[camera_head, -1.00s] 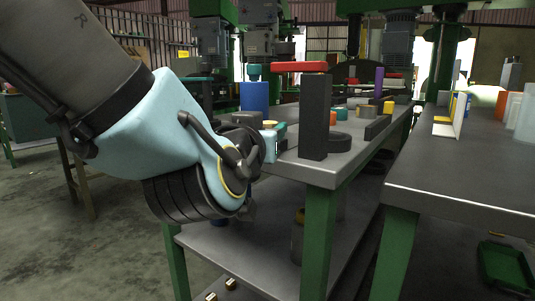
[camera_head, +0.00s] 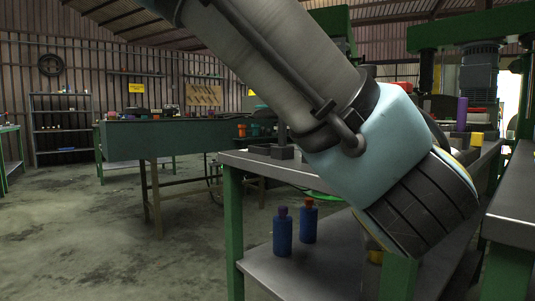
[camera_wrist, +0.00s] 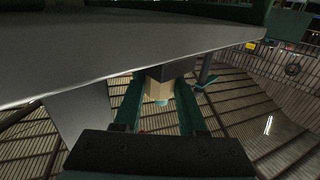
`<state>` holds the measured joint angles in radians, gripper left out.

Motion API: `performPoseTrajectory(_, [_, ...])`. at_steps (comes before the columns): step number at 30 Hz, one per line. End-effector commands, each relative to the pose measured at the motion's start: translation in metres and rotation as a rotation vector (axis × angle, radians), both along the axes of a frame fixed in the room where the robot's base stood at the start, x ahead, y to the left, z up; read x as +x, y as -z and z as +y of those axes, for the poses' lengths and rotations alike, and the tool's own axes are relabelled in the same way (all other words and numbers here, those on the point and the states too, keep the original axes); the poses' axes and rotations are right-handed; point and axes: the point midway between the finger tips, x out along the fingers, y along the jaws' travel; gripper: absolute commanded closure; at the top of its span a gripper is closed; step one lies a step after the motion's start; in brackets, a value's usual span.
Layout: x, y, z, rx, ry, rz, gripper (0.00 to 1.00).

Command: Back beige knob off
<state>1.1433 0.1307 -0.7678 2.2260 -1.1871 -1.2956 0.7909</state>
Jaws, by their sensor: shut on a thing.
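In the wrist view, my gripper (camera_wrist: 162,92) has its two dark green fingers on either side of a small beige knob (camera_wrist: 163,78). It is shut on it. A dark block-like part (camera_wrist: 168,69) adjoins the beige knob, and a pale teal tip shows between the fingers. Whether the knob and the dark part are joined is too dim to tell. In the head view, my arm's pale blue wrist covers the gripper and the knob.
A grey bench (camera_head: 250,160) with green legs lies under and behind my arm. On its lower shelf stand a blue bottle with a dark cap (camera_head: 283,235) and one with a red cap (camera_head: 309,222). Another bench (camera_head: 512,215) is at right. Open floor lies left.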

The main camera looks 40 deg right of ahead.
Motion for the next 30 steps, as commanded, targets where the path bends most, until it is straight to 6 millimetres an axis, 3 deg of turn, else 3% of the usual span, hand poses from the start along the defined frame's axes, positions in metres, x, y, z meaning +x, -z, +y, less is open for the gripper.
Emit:
performPoseTrajectory(7, [0.0007,-0.004,-0.0013,-0.008,0.0,-0.003,1.0])
performPoseTrajectory(8, [0.0007,-0.0041,-0.0013,-0.008,0.0,-0.003,0.59])
performPoseTrajectory(16, [0.0006,-0.0024,-0.0008,-0.005,0.0,-0.002,0.3])
performPoseTrajectory(30, [0.0019,-0.0039,0.001,-0.002,0.101,-0.004,0.3])
